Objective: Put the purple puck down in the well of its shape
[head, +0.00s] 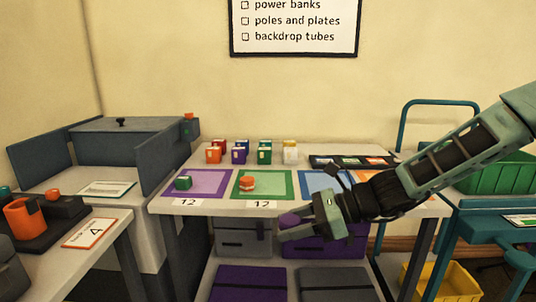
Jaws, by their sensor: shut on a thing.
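My gripper (288,227) is in front of the table's near edge, with its fingers pointing left. It is shut on the purple puck (290,219), of which a small part shows between the fingers. The rest of the puck is hidden by the fingers, so its outline cannot be told. A dark board (318,161) with coloured patches lies at the back right of the table. No well of the puck's shape can be made out in this view.
The table (165,208) bears purple (211,189), green (277,190) and blue (312,181) mats. A green block (183,182) and an orange-and-white round thing (247,182) stand on two of them. Several small boxes (238,156) stand behind. Purple (249,283) and grey (243,242) bins sit below.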

